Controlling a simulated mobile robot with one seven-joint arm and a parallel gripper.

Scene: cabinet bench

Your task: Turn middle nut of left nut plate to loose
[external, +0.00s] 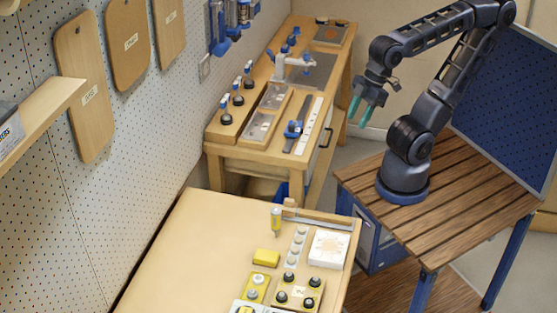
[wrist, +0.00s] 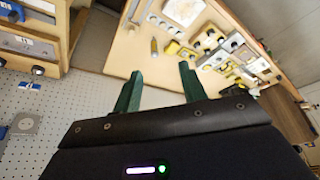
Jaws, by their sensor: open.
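My gripper (external: 360,109) is raised in the air above the floor gap beside the slatted wooden table, apart from the bench. Its two teal fingers are apart and empty; they also show in the wrist view (wrist: 160,75). On the near bench, a small yellow plate (external: 259,284) carries round grey knobs. A larger yellow plate (external: 297,292) to its right carries several dark knobs. A pale strip (external: 299,245) with several round grey pieces lies behind them. I cannot tell which is the left nut plate, nor how its middle nut is turned.
A second bench (external: 225,133) with tools stands behind. Pegboard wall (external: 120,180) runs along the left.

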